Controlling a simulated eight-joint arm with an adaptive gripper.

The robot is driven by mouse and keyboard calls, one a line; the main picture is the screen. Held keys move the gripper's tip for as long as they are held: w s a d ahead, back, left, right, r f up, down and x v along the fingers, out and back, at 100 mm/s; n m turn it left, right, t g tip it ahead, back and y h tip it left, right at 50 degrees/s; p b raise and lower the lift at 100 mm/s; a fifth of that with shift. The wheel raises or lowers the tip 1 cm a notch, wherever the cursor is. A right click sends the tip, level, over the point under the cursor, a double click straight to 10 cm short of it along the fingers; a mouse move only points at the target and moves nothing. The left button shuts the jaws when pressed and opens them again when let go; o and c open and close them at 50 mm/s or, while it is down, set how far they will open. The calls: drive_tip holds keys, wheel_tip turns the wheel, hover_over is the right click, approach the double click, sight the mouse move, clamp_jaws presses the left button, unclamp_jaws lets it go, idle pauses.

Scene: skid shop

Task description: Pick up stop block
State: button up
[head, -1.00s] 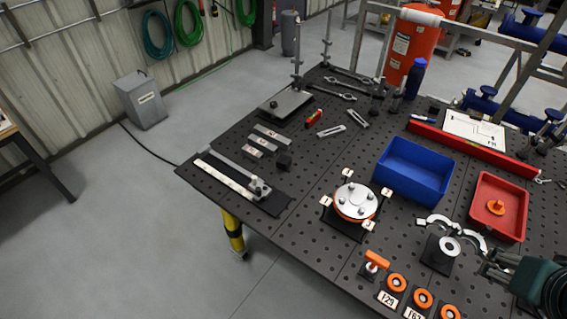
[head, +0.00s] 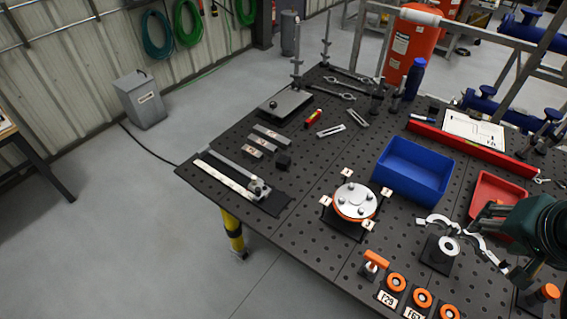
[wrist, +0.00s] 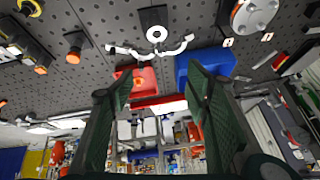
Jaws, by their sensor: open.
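No part is plainly marked as the stop block. A small black block (head: 284,161) lies on the table near several grey bars. A grey block with a knob (head: 259,188) sits at the near end of a steel rule. I cannot tell which of these is the stop block. My gripper (head: 499,246) is at the right of the head view, well away from both blocks. In the wrist view my gripper (wrist: 160,95) has its two green fingers spread apart with nothing between them.
Orange rings and a T-handle (head: 375,262) line the front edge. Upright posts stand at the back corner.

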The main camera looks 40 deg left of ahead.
drive_tip(key=w+a+r+m+g, duration=0.15)
drive_tip(key=w+a+m, duration=0.25)
drive_tip(key=w+a, duration=0.95)
drive_tip(key=m+g+p, duration=0.1)
drive_tip(key=m+g, duration=0.4)
drive_tip(key=m, duration=0.5)
hover_over(283, 159)
drive_tip(key=shift+h, duration=0.3)
drive_tip(key=f, duration=2.6)
drive_tip(key=shift+d+f, duration=0.1)
drive_tip(key=shift+d, duration=0.2)
drive_tip(key=shift+s+a+f, duration=0.1)
drive_tip(key=shift+a+f, duration=0.1)
drive_tip(key=shift+f, duration=0.1)
drive_tip(key=shift+f, duration=1.2)
